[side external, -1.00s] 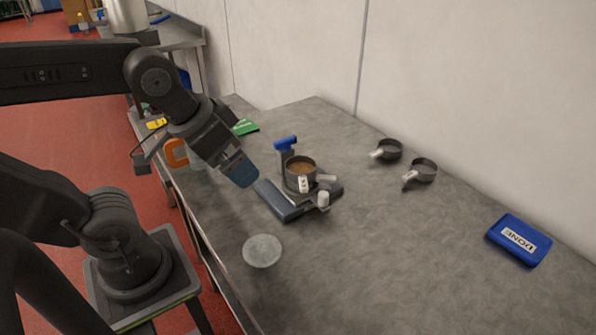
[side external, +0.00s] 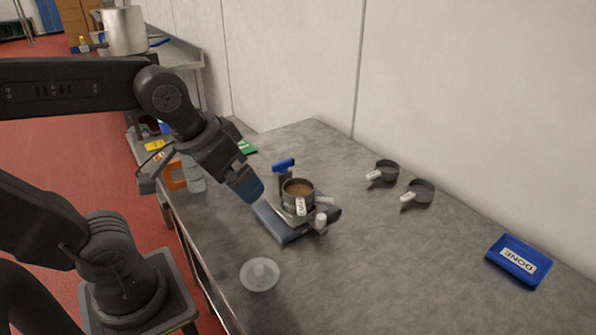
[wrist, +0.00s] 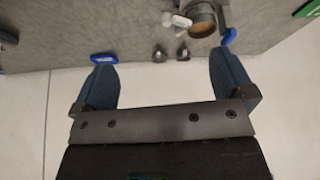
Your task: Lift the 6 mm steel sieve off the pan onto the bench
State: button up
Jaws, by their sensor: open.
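A round metal sieve stack (side external: 298,196) with brown material inside stands on a blue-grey base (side external: 290,228) on the bench. A white label is on its front and a pale handle sticks out to the right. Where the sieve ends and the pan begins is too small to tell. The stack also shows at the top of the wrist view (wrist: 202,22). My gripper (side external: 246,186) is left of the stack, above the bench and apart from it. Its blue fingers (wrist: 167,82) are spread with nothing between them.
A blue-handled part (side external: 284,164) rises behind the stack. Two dark cups with pale handles (side external: 383,171) (side external: 419,192) stand near the wall. A blue DONE tray (side external: 519,260) lies at right, a pale disc (side external: 260,274) in front. The bench (side external: 390,265) between is clear.

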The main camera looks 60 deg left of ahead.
jog(key=w+a+n+g, duration=0.3)
jog(key=w+a+n, duration=0.1)
jog(key=w+n, duration=0.55)
jog(key=n+g, duration=0.2)
jog(key=n, duration=0.7)
send_near(300, 195)
jog(key=shift+m, duration=0.25)
notch_tip(300, 195, down, 8)
jog(key=shift+w+f, duration=0.1)
jog(key=shift+f, duration=0.05)
jog(key=c, duration=0.8)
